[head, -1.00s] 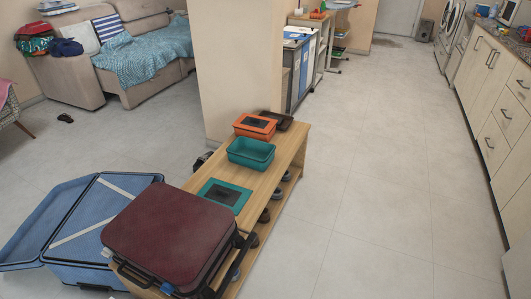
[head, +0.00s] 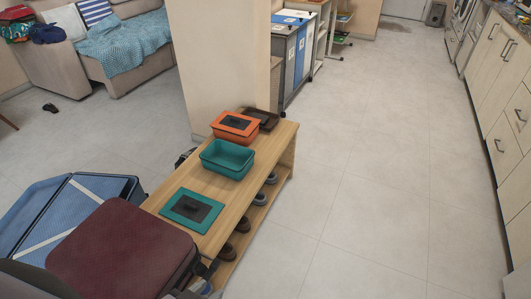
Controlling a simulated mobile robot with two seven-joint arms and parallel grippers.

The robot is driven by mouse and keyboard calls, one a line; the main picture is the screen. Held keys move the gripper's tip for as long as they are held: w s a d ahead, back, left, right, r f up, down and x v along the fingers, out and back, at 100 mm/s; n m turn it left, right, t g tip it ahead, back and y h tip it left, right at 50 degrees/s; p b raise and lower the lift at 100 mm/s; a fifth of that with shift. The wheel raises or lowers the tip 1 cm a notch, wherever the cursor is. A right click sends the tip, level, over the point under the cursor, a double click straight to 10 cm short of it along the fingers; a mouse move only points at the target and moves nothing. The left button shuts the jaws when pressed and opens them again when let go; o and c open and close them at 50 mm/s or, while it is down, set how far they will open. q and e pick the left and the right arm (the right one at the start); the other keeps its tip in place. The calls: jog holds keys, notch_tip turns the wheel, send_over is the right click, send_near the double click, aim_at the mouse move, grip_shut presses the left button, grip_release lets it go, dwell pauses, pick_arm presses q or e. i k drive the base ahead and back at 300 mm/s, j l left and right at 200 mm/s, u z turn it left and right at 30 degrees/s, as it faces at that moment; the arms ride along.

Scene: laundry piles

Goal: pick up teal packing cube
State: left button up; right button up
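The teal packing cube (head: 228,165) is an open, empty-looking box standing upright on the wooden bench. A flat teal panel with a dark centre (head: 178,214), which looks like its lid, lies on the bench nearer to me. A dark grey part of my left arm shows at the bottom left corner, in front of the maroon suitcase, well apart from the teal cube. Its fingertips cannot be made out. My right gripper is not in view.
The wooden bench (head: 226,216) has shoes on its lower shelf. An orange box (head: 221,133) and a dark brown tray (head: 269,118) stand behind the teal cube. The maroon suitcase (head: 120,250) covers the near end; an open blue suitcase (head: 95,190) lies left. Floor at right is clear.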

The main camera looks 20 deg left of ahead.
aim_at(233, 161)
jog(key=i+l+z, duration=0.1)
jog(key=i+z, duration=0.35)
jog(key=i, duration=0.65)
jog(key=i+l+u, duration=0.1)
jog(key=i+u, duration=0.25)
jog(key=i+l+u, duration=0.35)
jog(key=i, duration=0.15)
jog(key=i+l+u, duration=0.15)
jog(key=u, duration=0.3)
jog(key=i+l+u, duration=0.2)
jog(key=u, duration=0.3)
jog(key=i+l+u, duration=0.25)
jog(key=u, duration=0.2)
jog(key=l+u, duration=0.45)
jog(key=i+l+u, duration=0.1)
jog(key=l+u, duration=0.5)
jog(key=i+l+u, duration=0.2)
jog(key=i+l, duration=0.25)
jog(key=l, duration=0.15)
